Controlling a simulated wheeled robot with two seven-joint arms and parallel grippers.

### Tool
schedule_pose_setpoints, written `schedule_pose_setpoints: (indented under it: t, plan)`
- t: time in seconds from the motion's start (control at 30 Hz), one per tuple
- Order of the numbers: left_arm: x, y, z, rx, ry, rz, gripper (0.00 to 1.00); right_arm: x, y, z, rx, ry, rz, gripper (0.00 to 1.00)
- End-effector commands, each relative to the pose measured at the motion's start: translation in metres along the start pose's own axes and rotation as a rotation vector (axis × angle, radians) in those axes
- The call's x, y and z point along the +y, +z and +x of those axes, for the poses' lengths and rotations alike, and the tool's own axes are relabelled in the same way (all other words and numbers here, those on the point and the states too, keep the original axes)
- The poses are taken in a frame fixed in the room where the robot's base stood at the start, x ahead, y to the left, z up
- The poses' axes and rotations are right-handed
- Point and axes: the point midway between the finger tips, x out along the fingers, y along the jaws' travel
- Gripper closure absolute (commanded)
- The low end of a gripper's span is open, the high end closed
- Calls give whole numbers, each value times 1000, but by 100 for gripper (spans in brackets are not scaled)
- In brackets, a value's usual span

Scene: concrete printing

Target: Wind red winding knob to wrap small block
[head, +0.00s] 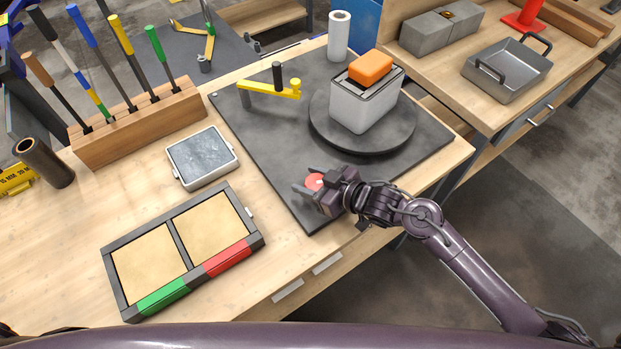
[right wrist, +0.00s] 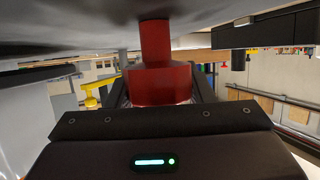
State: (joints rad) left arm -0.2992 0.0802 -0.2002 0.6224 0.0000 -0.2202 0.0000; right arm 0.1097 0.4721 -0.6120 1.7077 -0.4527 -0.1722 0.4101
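The red winding knob (head: 315,181) is near the front edge of a dark base plate (head: 262,160). My right gripper (head: 311,183) has one finger on each side of the knob, and the fingers appear to press on it. In the right wrist view the red knob (right wrist: 160,84) fills the gap between the dark fingers, its stem running up to a dark surface. A light grey block (head: 362,106) stands upright on a round dark turntable (head: 335,140), with an orange piece (head: 370,67) on top. I see no wrap on its visible sides. My left gripper is out of view.
A white roll (head: 339,36) stands at the plate's back corner. A yellow arm with a black handle (head: 270,89) is on the plate's left. A grey slab (head: 201,157), a two-panel tray (head: 179,246) and a tool rack (head: 140,123) lie to the left. A metal pan (head: 508,70) is at right.

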Motion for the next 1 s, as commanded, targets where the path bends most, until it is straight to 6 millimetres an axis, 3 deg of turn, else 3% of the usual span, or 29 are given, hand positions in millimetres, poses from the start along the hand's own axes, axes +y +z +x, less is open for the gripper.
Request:
schedule_pose_setpoints:
  t: [0.33, 0.57, 1.0]
  plan:
    - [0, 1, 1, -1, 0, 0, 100, 1, 0, 0, 1, -32, -16, 75]
    - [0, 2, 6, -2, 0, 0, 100, 0, 0, 0, 1, -151, -68, 75]
    - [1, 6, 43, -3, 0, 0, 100, -6, 3, 1, 2, -465, -198, 75]
